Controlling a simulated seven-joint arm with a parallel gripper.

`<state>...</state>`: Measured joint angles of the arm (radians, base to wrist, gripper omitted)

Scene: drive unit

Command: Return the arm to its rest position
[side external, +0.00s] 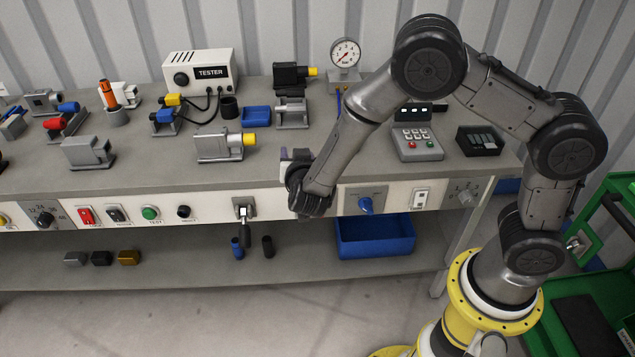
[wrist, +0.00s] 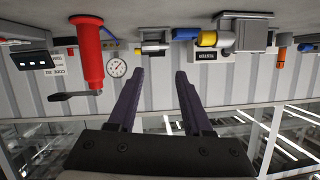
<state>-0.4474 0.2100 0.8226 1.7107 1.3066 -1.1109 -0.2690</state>
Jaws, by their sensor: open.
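My gripper (wrist: 158,74) is open in the wrist view, with its two dark fingers apart and nothing between them. In the side external view my gripper (side external: 291,155) is partly hidden by my wrist, at the bench's front edge to the right of a grey block with a yellow end (side external: 218,147). My arm is bent over the right part of the bench (side external: 265,181), with its wrist low by the front panel. The wrist view looks across the bench upside down.
A tester box (side external: 203,70), a gauge (side external: 345,54), a keypad box (side external: 418,144) and several motor-like units stand on the bench. A red cylinder with a dark lever (wrist: 89,52) shows in the wrist view. A blue bin (side external: 375,243) is below; a green cart (side external: 590,285) stands right.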

